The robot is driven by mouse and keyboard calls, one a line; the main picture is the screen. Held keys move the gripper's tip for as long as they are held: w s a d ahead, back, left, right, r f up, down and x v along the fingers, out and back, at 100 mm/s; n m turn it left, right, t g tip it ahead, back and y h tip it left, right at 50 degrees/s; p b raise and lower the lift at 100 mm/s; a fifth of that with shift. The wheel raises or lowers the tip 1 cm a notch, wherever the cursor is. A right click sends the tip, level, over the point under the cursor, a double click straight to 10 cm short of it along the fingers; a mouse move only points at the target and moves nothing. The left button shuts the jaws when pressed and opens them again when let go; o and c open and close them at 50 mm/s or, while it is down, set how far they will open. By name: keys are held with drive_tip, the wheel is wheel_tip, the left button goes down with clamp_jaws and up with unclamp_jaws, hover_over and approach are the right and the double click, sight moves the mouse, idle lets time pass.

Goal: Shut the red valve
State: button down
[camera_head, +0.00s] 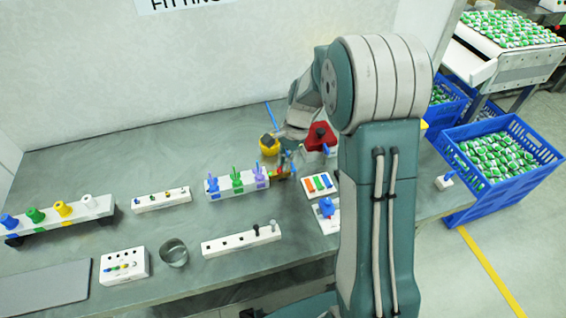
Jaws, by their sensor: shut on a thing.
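My gripper (288,160) reaches down to the bench behind the row of white blocks, left of my arm. It is small and partly hidden here. Its tips are at a small multicoloured fitting (280,173), with red, yellow and green bits, close to the right end of the block with purple and green pegs. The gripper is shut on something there. I cannot tell whether the red bit is the red valve, or how its handle is turned. A larger red object (320,138) with a dark part on it stands just right of my wrist, partly covered by my arm.
A yellow cup (269,144) stands behind the gripper. The peg block (237,183) is close on its left. A tray of coloured bars (320,185) and a white block with a blue knob (327,210) are to the right. A metal cup (174,253) stands at front left.

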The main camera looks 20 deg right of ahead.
drive_tip(key=shift+w+n+g+h, duration=0.15)
drive_tip(key=shift+n+h, duration=0.05)
drive_tip(key=shift+n, duration=0.4)
drive_tip(key=shift+w+n+g+h, duration=0.1)
drive_tip(key=shift+n+g+h, duration=0.1)
drive_tip(key=shift+n, duration=0.4)
drive_tip(key=shift+r, duration=0.1)
drive_tip(key=c, duration=0.8)
unclamp_jaws()
drive_tip(key=v, duration=1.1)
drive_tip(key=shift+r, duration=0.3)
